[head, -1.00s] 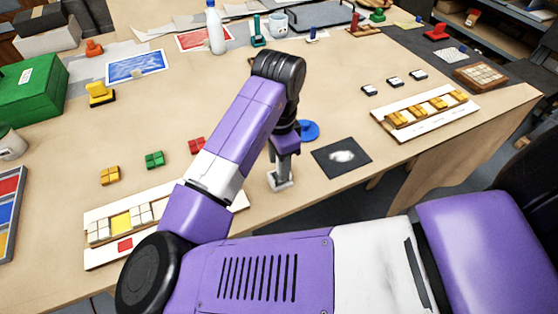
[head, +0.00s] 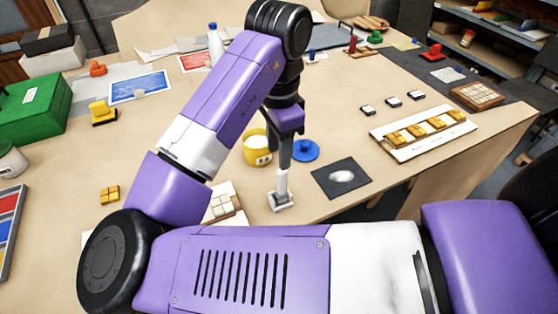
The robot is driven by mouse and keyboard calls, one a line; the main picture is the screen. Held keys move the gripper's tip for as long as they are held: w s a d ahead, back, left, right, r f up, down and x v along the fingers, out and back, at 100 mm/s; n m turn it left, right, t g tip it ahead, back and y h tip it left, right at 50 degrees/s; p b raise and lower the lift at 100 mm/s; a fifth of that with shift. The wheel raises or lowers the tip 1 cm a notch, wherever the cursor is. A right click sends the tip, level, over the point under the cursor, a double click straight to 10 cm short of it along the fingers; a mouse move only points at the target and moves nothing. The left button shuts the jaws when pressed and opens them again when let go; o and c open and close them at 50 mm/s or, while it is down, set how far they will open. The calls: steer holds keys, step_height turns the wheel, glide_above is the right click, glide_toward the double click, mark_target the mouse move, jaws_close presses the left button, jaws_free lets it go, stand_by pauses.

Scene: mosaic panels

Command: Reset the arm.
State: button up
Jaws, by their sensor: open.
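My gripper (head: 281,201) points down on the near side of the table, left of a dark square mat (head: 327,183) with a pale patch. It is open, and I see nothing held in it. My purple and white arm rises behind my body and bends down to it. A white mosaic panel (head: 386,133) with orange tiles lies to the right. Another panel with white tiles (head: 222,203) is mostly hidden behind my arm at the lower left.
A yellow mug (head: 256,147) and a blue disc (head: 306,151) stand close behind my gripper. An orange tile block (head: 109,194) and a yellow stamp-like piece (head: 103,113) lie to the left, near a green box (head: 30,102). The table's edge is close on the near right.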

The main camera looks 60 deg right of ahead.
steer(key=shift+r, duration=0.3)
stand_by(0.5)
